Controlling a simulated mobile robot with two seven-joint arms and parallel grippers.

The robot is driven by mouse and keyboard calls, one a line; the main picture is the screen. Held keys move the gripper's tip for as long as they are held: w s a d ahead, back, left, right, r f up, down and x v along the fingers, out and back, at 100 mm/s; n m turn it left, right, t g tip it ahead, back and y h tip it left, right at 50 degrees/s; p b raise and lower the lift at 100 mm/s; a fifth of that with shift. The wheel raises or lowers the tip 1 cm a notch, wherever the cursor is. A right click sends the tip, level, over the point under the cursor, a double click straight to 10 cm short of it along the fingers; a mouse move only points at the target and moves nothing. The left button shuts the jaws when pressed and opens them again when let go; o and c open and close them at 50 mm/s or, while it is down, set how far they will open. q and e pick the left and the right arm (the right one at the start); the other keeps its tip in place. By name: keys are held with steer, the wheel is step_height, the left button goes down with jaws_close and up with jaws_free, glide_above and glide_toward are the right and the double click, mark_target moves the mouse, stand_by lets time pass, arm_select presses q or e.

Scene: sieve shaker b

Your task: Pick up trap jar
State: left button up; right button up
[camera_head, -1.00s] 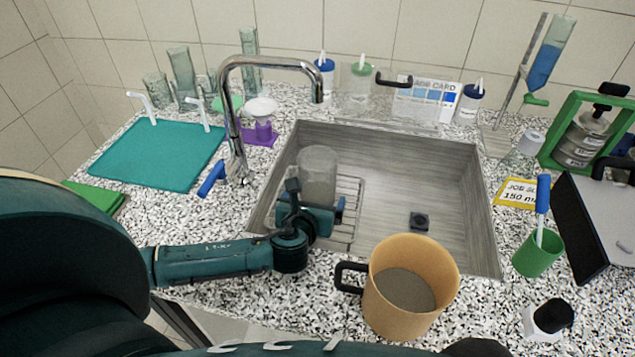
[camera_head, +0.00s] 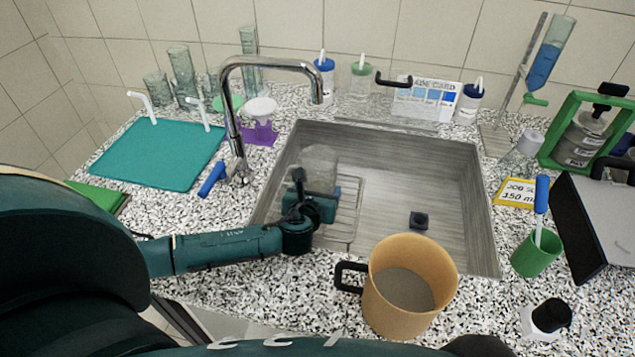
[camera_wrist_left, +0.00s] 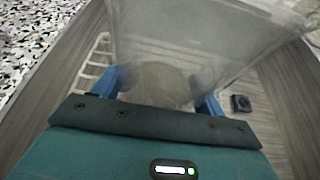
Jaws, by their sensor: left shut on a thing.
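The trap jar (camera_head: 319,162) is a clear, greyish, see-through jar at the left side of the sink, over the wire rack. My left gripper (camera_head: 320,196) is at the jar's near side and shut on it. In the left wrist view the jar (camera_wrist_left: 195,40) stands large between the blue fingers of the left gripper (camera_wrist_left: 160,88), and a grey-brown round patch shows through its lower part. The gripper hides the jar's lower part in the head view, so I cannot tell whether it touches the rack. My right gripper is not in view.
The sink (camera_head: 440,165) is mostly free, with a dark drain (camera_head: 419,220). The wire rack (camera_head: 350,215) lies below the jar. The faucet (camera_head: 236,130) arches behind it on the left. A tan pot (camera_head: 395,315) with a black handle stands at the sink's front edge.

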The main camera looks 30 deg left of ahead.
arm_select(q)
steer(key=c, duration=0.4)
steer(key=shift+r, duration=0.1)
